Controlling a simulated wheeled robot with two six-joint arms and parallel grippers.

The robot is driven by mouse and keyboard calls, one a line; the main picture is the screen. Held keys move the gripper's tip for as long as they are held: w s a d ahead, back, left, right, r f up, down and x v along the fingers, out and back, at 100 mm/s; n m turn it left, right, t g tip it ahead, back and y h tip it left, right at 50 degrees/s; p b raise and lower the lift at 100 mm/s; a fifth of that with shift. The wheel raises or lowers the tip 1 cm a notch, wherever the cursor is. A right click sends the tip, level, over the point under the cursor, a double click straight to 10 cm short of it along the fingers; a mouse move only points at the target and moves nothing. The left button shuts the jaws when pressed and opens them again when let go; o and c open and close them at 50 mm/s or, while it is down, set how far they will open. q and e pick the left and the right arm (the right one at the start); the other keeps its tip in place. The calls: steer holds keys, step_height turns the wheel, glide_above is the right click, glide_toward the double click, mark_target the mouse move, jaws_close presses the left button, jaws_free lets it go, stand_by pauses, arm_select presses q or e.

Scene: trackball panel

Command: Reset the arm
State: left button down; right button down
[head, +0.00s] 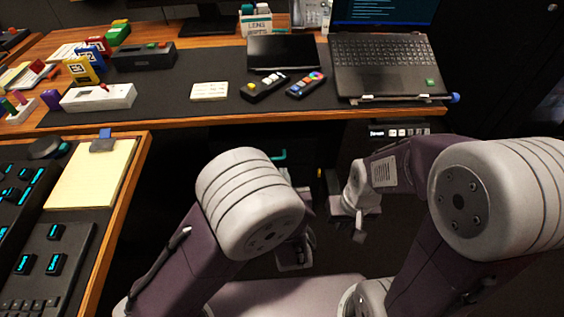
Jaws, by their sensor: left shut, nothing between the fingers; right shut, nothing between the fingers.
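My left gripper (294,258) hangs low in front of the desk, partly hidden behind my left arm's large grey joint. Its fingers are hard to make out, but it looks shut and empty. My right gripper (358,235) is to the right of it, at the end of my folded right arm, pointing down. It is shut with nothing in it. Both grippers are below the desktop level and apart from the desk and the objects on it.
The wooden desk (222,121) with a dark mat crosses the back. It bears a laptop (385,68), a black tablet (283,52), two remotes (265,87) and a white card (209,91). A side console with a yellow notepad (92,178) and lit keys stands left. Dark floor lies between.

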arm_select(q)
steer(key=shift+s+r, duration=0.1)
steer(key=shift+s, duration=0.35)
